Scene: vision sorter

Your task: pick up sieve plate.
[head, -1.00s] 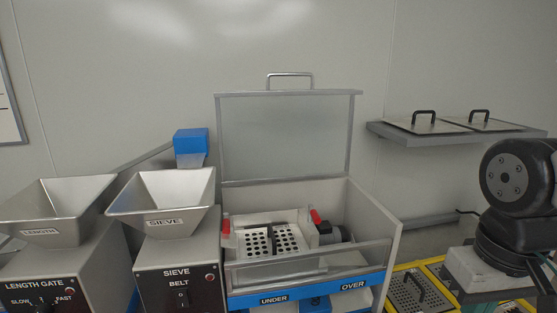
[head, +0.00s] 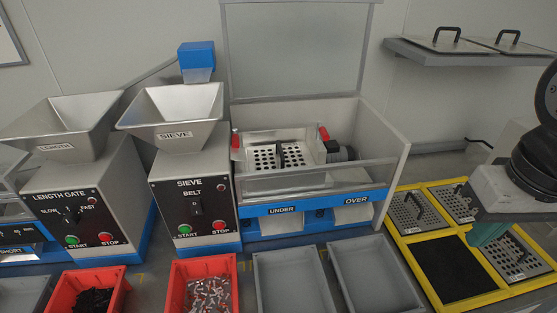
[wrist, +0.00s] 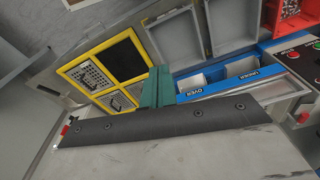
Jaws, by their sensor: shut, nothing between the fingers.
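A perforated metal sieve plate (head: 281,157) with a dark handle sits inside the open sieve machine. More perforated plates with handles lie in a yellow-framed rack at the right: one at its back left (head: 413,212), one at its back right (head: 458,201) and one at its front right (head: 517,257). Plates in the rack also show in the wrist view (wrist: 91,76). My gripper (head: 486,236) has green fingers, is shut and empty, and hangs above the rack's right side, partly covering it. The fingers also show in the wrist view (wrist: 155,88).
The rack's front left slot (head: 450,268) is black and bare. The machine's clear lid (head: 295,50) stands raised. Two grey trays (head: 293,281) and red bins of parts (head: 203,290) stand in front. A wall shelf (head: 475,60) holds two handled panels.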

